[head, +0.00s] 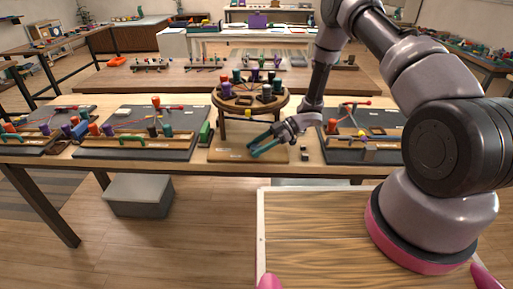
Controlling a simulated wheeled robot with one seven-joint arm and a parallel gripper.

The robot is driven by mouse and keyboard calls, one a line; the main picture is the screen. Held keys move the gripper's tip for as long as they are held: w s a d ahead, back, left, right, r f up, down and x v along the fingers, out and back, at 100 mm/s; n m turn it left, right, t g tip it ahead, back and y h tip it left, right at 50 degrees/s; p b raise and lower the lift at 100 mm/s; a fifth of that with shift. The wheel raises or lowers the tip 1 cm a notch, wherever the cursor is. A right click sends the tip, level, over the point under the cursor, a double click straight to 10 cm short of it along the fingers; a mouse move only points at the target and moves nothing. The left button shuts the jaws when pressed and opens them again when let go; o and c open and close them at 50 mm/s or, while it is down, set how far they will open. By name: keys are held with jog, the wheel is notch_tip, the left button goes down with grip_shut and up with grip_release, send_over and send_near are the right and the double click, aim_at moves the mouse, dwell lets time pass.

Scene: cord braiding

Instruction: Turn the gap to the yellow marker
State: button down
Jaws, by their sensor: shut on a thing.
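The round wooden braiding disk (228,101) stands raised on legs over a wooden base board (225,155). Several bobbins, dark green, orange, purple and black, stand around its rim. A small yellow marker (248,114) shows just below the disk's front edge. I cannot make out for sure which space between bobbins is the gap. My gripper (258,148) reaches in from the right, low in front of the disk and above the base board. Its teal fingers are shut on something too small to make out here.
Dark boards (150,150) with cords and bobbins lie left of the disk, and another (345,156) lies right. A green block (206,134) stands close left of the base board. A small dark block (305,155) sits right of it. A second table (160,82) stands behind.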

jog(key=shift+c, duration=1.3)
grip_release()
jog(key=v, duration=1.1)
jog(key=shift+f, duration=0.1)
